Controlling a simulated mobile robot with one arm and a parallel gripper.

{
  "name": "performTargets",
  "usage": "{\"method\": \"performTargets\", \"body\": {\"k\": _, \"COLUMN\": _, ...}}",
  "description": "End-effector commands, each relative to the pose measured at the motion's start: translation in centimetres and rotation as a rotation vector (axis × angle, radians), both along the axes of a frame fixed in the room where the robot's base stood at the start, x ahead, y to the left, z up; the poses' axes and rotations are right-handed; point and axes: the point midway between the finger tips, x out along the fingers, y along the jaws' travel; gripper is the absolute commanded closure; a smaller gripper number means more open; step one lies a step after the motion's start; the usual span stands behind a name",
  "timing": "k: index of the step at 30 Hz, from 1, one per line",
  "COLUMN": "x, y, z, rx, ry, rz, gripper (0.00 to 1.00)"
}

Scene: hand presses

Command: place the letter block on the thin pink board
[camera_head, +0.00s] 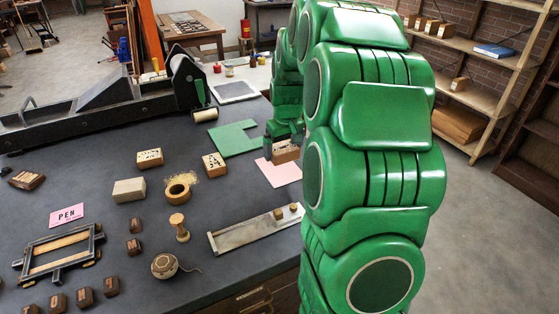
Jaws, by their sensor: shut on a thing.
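The thin pink board (278,175) lies flat on the dark bench, just left of my green arm. My gripper (284,140) is shut on a wooden letter block (285,152), at the far edge of the pink board. The block's lower edge overlaps the board in the picture. I cannot tell whether it touches the board or hangs just above it. My arm comes down from the right and hides part of the bench behind and beside the gripper.
A green board (232,140) lies left of the gripper. A long black press (110,110) stands behind.

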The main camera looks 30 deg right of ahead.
Motion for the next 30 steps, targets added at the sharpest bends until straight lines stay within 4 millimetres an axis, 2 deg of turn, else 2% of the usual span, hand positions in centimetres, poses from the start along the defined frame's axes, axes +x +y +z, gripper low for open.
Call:
{"method": "performTargets", "body": {"k": 4, "x": 1.6, "y": -0.5, "z": -0.8, "rx": 0.0, "ry": 0.0, "rz": 0.0, "gripper": 0.39}}
{"method": "performTargets", "body": {"k": 16, "x": 4.8, "y": -1.5, "z": -5.0, "rx": 0.0, "ry": -0.001, "rz": -0.001, "gripper": 0.39}}
{"method": "performTargets", "body": {"k": 30, "x": 6.2, "y": -2.0, "z": -7.2, "rx": 0.001, "ry": 0.001, "rz": -0.001, "gripper": 0.39}}
